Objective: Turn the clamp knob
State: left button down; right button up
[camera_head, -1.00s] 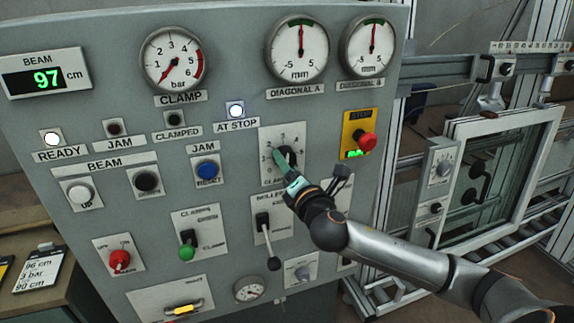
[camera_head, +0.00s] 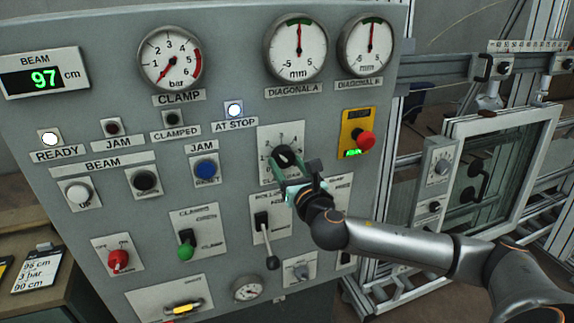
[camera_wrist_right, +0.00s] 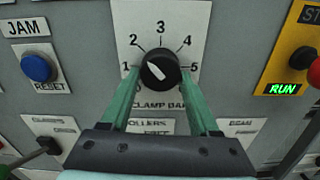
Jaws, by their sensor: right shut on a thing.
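The clamp knob (camera_head: 284,156) is a round black knob on a white numbered plate, under the gauges on the grey panel. In the right wrist view the knob (camera_wrist_right: 160,69) has a white pointer line aimed up and left, between 1 and 2. My right gripper (camera_head: 291,170) is at the knob, with one green finger on each side. In the right wrist view the gripper (camera_wrist_right: 160,75) is shut on the knob. The clamp gauge (camera_head: 170,58) has its red needle low on the left. My left gripper is not in view.
The red stop button (camera_head: 365,141) is right of the knob, beside a green RUN display. The blue jam reset button (camera_head: 206,169) is to the left. A lever with a dark ball end (camera_head: 273,262) hangs below my gripper. The CLAMPED lamp (camera_head: 173,118) is dark.

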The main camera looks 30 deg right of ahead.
jog(key=shift+n, duration=0.5)
jog(key=o, duration=1.4)
jog(key=shift+s+a+f, duration=0.1)
jog(key=shift+s+a, duration=0.05)
jog(key=shift+s, duration=0.45)
jog(key=b+v, duration=0.1)
jog(key=v, duration=1)
jog(key=shift+s, duration=0.15)
